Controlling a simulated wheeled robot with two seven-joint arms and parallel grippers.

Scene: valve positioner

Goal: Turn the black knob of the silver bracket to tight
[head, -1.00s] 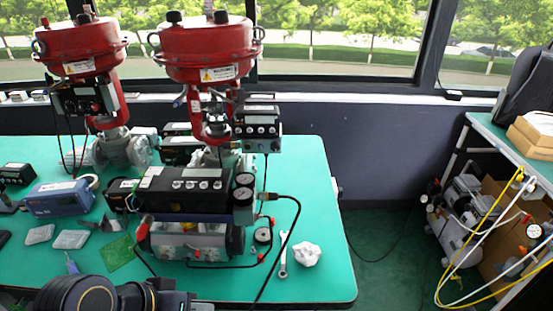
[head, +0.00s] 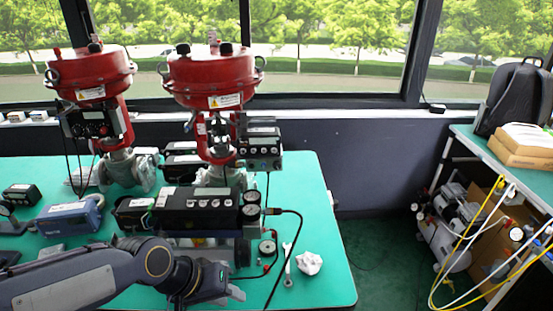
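Two red-topped valves stand at the back of the green table, and the nearer one (head: 212,80) has silver metalwork around its stem (head: 214,148). A small grey and black positioner (head: 260,148) is fixed to its right side. I cannot clearly pick out the silver bracket or its black knob; both are too small or hidden. My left gripper (head: 236,294) is low at the front of the table, pointing right, in front of the black positioner unit (head: 197,209). It appears apart from the valves, and its finger opening cannot be made out. My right gripper is not in view.
My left arm covers the table's front left. A blue box (head: 70,217) is at left. The table's right edge is clear.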

